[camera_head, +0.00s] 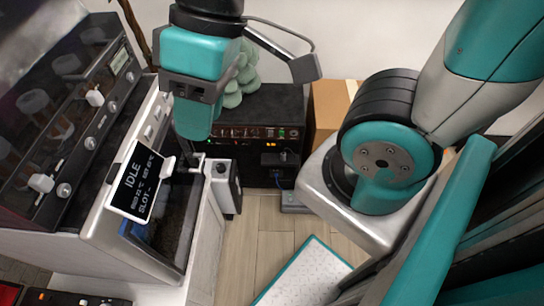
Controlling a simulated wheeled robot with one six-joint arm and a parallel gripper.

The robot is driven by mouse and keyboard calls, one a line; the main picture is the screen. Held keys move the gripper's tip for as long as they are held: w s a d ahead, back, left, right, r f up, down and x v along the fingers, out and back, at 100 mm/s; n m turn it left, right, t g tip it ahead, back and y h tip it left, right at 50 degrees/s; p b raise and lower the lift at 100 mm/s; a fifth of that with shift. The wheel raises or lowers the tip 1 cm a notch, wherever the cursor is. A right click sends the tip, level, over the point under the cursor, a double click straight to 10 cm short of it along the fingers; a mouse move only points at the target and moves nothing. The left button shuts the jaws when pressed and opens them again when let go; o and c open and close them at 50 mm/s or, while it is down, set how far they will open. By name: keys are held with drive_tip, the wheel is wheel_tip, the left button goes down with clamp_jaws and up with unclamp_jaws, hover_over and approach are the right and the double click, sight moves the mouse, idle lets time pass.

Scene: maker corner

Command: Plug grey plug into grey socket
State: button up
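My gripper (196,135) points down at the upper left of the head view, over the right edge of a pale machine. Its teal body and finger are seen from one side, so the gap between the fingers is hidden. Small grey parts (197,161) show just under its tip; I cannot tell whether they are the grey plug or whether they are held. I cannot clearly make out the grey socket. A black panel with small lights and ports (245,133) stands behind the gripper.
The pale machine (205,235) carries a tilted display reading "IDLE" (137,180). A grey-and-black unit (225,187) stands close right of the gripper. A cardboard box (330,105) and a green plant (241,80) are at the back.

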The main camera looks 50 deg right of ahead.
drive_tip(key=w+d+f+m+t+h+b, duration=0.1)
drive_tip(key=w+d+f+m+b, duration=0.1)
drive_tip(key=w+d+f+b, duration=0.55)
drive_tip(key=w+d+f+m+t+b, duration=0.1)
drive_tip(key=w+d+f+m+b, duration=0.25)
drive_tip(key=f+b, duration=0.7)
drive_tip(key=w+d+f+m+t+h+b, duration=0.15)
drive_tip(key=w+d+f+b, duration=0.35)
drive_tip(key=f, duration=0.7)
drive_tip(key=s+d+f+m+h+b, duration=0.1)
drive_tip(key=d+f+m+h+b, duration=0.2)
drive_tip(key=d+f+b, duration=1.4)
drive_tip(key=d+f+m, duration=0.2)
drive_tip(key=d+f, duration=0.3)
drive_tip(key=shift+s+d+h, duration=0.3)
drive_tip(key=shift+d+h, duration=0.05)
drive_tip(key=shift+f+t, duration=0.1)
drive_tip(key=shift+t, duration=0.15)
drive_tip(key=b, duration=0.6)
approach(284, 154)
drive_tip(key=x, duration=0.4)
drive_tip(key=shift+w+a+f, duration=0.1)
drive_tip(key=shift+f, duration=0.25)
